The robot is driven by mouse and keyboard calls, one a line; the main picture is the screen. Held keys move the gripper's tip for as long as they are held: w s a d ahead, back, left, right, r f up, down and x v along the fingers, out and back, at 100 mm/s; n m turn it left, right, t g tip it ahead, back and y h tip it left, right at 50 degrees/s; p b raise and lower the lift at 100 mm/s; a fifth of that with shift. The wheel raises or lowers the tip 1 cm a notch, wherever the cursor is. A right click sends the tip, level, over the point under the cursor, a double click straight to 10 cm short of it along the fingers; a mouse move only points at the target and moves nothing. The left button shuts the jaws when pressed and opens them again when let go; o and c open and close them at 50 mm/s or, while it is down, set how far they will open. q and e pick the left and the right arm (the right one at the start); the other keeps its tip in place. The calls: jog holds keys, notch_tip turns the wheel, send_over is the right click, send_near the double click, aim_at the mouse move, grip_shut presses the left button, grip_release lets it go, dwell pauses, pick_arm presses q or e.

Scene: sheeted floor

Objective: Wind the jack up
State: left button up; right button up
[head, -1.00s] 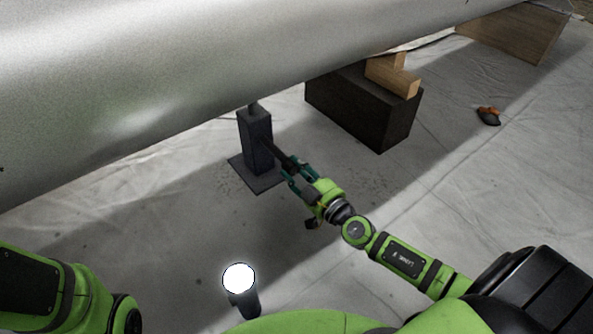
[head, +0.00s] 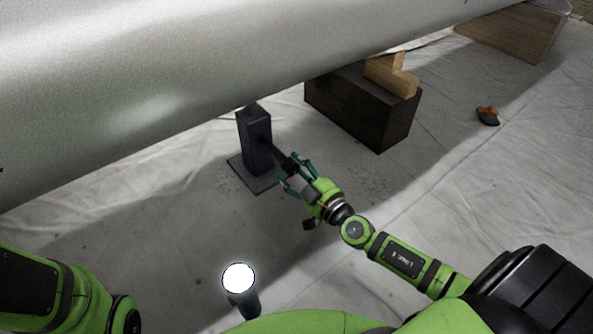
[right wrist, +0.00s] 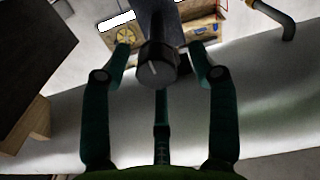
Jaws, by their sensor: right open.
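The jack (head: 256,140) is a dark blue-black post on a flat square base plate, upright on the sheeted floor. Its thin top meets the underside of the big grey metal cylinder (head: 150,70). A dark crank (head: 274,151) sticks out from the post toward my right gripper. My right gripper (head: 295,172) is open, its teal fingers spread at the crank's outer end. In the right wrist view a dark round knob (right wrist: 156,68) stands between the open fingertips (right wrist: 161,52), with gaps on both sides. My left arm shows at the lower left; its gripper is out of frame.
A black block (head: 365,105) with a wooden L-shaped piece (head: 393,77) on it stands right of the jack, under the cylinder. A wooden block (head: 515,32) is farther back. A small orange and black item (head: 487,116) lies right. A lit lamp (head: 238,279) is in front.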

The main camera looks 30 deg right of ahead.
jog(key=s+d, duration=0.1)
jog(key=s, duration=1.1)
jog(key=shift+d, duration=0.35)
jog(key=shift+w, duration=0.1)
